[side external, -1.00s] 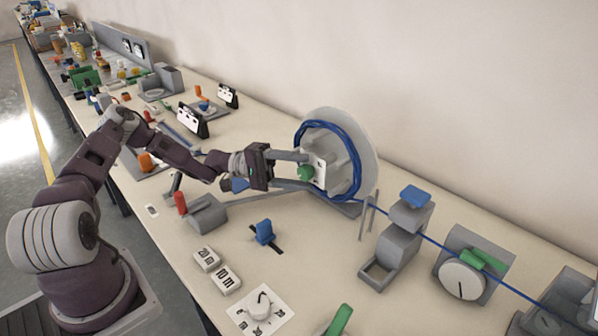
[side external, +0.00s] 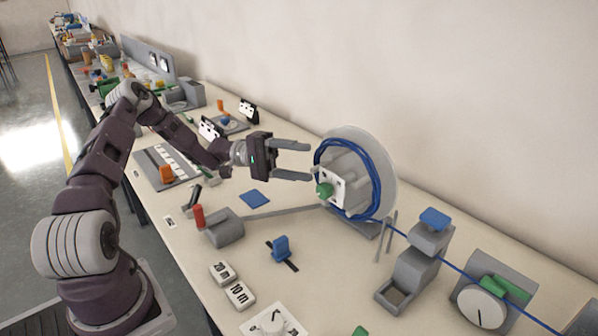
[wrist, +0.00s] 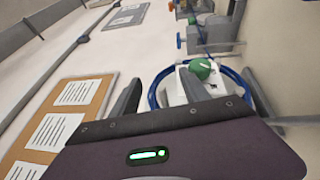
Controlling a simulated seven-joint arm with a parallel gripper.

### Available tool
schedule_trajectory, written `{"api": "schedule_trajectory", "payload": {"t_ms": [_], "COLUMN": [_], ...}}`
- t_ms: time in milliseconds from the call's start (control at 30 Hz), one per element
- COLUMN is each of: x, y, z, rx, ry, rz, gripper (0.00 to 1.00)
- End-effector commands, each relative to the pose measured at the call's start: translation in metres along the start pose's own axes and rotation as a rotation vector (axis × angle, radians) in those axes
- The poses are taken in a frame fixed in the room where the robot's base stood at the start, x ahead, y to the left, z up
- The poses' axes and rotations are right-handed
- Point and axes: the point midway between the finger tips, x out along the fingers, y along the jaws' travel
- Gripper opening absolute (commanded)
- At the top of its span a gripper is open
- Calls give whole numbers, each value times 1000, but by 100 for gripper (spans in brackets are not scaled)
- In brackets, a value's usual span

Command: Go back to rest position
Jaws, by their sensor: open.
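My gripper (side external: 300,160) is open and empty, held above the bench and a little left of the cable reel. Its two fingers are spread and point toward the reel. The reel (side external: 388,165) stands upright with a pale disc and a coil of blue cable (side external: 375,190). A green knob (side external: 324,190) sits on the reel's light front face, apart from the fingers. In the wrist view the green knob (wrist: 201,68) and the blue coil (wrist: 153,93) show beyond the fingers.
A red-handled grey block (side external: 225,232), a blue switch (side external: 281,248) and white 20 m and 10 m blocks (side external: 230,283) stand in front. A blue-topped grey stand (side external: 415,270) and a dial (side external: 482,305) are at right. A paper-covered board (wrist: 60,125) lies left in the wrist view.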

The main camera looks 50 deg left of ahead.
Motion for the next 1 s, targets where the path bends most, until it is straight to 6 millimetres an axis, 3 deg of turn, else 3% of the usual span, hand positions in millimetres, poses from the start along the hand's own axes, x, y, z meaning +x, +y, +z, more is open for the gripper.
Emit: {"api": "schedule_trajectory", "payload": {"t_ms": [67,200,267,400,600,800,1000], "x": [20,67,76,74,42,12,3], "y": [3,6,7,19,50,70,74], "z": [17,90,123,190,264,302,309], "rx": [-4,-8,11,131,440,696,758], "ry": [-78,-303,-366,-395,-196,46,116], "rz": [-103,-520,-721,-1141,-1520,-1570,-1552], "gripper": [54,54,54,54,54,54,54]}}
